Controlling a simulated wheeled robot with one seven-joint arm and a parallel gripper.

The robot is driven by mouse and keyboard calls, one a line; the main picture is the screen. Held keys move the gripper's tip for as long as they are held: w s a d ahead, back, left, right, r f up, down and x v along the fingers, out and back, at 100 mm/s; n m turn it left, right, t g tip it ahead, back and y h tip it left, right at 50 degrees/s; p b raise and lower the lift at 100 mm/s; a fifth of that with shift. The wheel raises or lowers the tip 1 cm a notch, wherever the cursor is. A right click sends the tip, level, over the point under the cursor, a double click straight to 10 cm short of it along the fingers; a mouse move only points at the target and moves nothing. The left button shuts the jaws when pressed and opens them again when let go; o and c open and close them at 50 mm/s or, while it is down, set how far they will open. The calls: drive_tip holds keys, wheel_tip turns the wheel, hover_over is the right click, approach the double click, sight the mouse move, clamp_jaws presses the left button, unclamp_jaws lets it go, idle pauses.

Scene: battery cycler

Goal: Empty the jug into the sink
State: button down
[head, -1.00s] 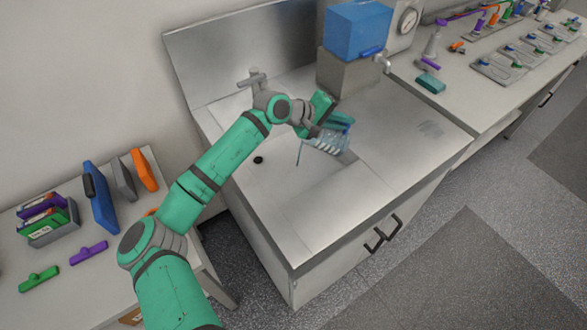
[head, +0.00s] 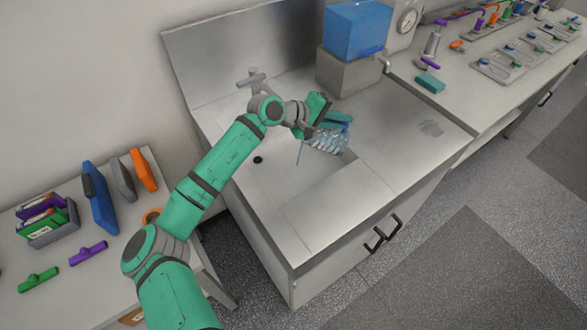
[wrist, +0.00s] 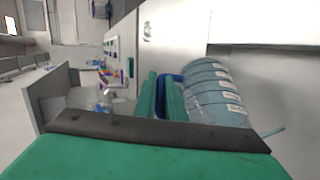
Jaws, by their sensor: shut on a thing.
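My gripper (head: 322,122) is shut on the jug (head: 328,141) and holds it over the sink (head: 285,180). The jug is clear and bluish, with pale marks along its side, and is tipped well over. A thin blue stream drops from its left end toward the basin. In the wrist view the jug (wrist: 212,92) lies beyond the green fingers (wrist: 160,97), which close on its blue handle. The stream shows at its lower right. The inside of the jug and the remaining water level are hard to tell.
A grey tap (head: 254,82) stands behind the basin. A blue tank (head: 356,30) on a grey block (head: 346,72) stands at the back right, close to my gripper. The steel drainboard (head: 400,135) to the right is mostly clear.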

drive_tip(key=shift+s+a+r, duration=0.1)
drive_tip(key=shift+r, duration=0.05)
drive_tip(key=shift+a, duration=0.3)
drive_tip(key=shift+d+r, duration=0.1)
drive_tip(key=shift+d, duration=0.15)
drive_tip(key=shift+h, duration=0.3)
